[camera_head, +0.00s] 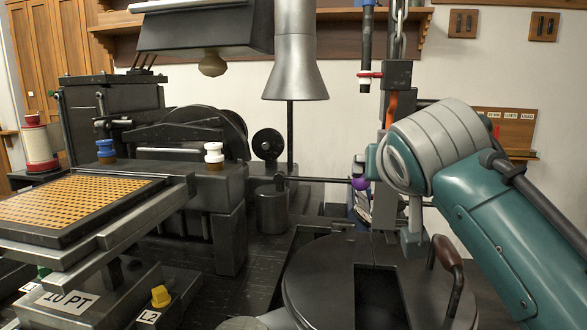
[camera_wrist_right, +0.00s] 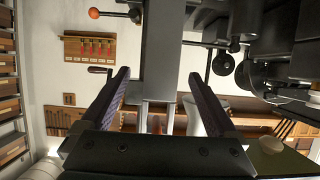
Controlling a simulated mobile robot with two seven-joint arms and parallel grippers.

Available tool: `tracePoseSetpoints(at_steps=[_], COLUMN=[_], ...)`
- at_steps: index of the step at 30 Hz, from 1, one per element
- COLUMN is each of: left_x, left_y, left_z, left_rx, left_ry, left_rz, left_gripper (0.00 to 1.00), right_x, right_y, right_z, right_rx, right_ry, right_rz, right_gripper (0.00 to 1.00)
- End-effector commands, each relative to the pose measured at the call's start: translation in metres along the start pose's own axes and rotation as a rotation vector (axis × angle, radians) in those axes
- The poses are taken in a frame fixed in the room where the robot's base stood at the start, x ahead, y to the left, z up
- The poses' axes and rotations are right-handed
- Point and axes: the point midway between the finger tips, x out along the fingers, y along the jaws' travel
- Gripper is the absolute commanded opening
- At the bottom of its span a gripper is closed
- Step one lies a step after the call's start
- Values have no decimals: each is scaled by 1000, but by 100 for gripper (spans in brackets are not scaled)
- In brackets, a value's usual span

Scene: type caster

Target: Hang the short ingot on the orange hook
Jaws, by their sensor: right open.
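The orange hook (camera_head: 391,108) hangs below a dark block on a chain, left of my right wrist in the head view. A grey upright bar (camera_head: 384,208) stands directly below it, partly hidden by my wrist. It may be the short ingot, but I cannot tell whether it hangs on the hook. My right gripper (camera_wrist_right: 160,88) is open in the right wrist view, fingers apart on both sides of a grey upright block (camera_wrist_right: 163,45). I cannot tell whether that block is the ingot; no finger visibly touches it. My left gripper is out of view.
A round dark pot lid (camera_head: 325,280) with a curved handle (camera_head: 447,262) lies below my right wrist.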

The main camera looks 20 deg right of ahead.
Motion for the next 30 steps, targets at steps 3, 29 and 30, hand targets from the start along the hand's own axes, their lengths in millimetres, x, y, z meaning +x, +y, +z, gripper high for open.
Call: tracePoseSetpoints(at_steps=[3,29,30], left_x=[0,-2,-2], left_y=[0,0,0], left_z=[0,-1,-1], left_rx=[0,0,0], left_ry=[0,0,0], left_rz=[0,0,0], left_gripper=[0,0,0], right_x=[0,-81,-87], right_y=[0,0,-1], right_z=[0,0,1], right_rx=[0,4,1], right_ry=[1,-1,-1], right_rz=[0,-2,-3], right_gripper=[100,100,100])
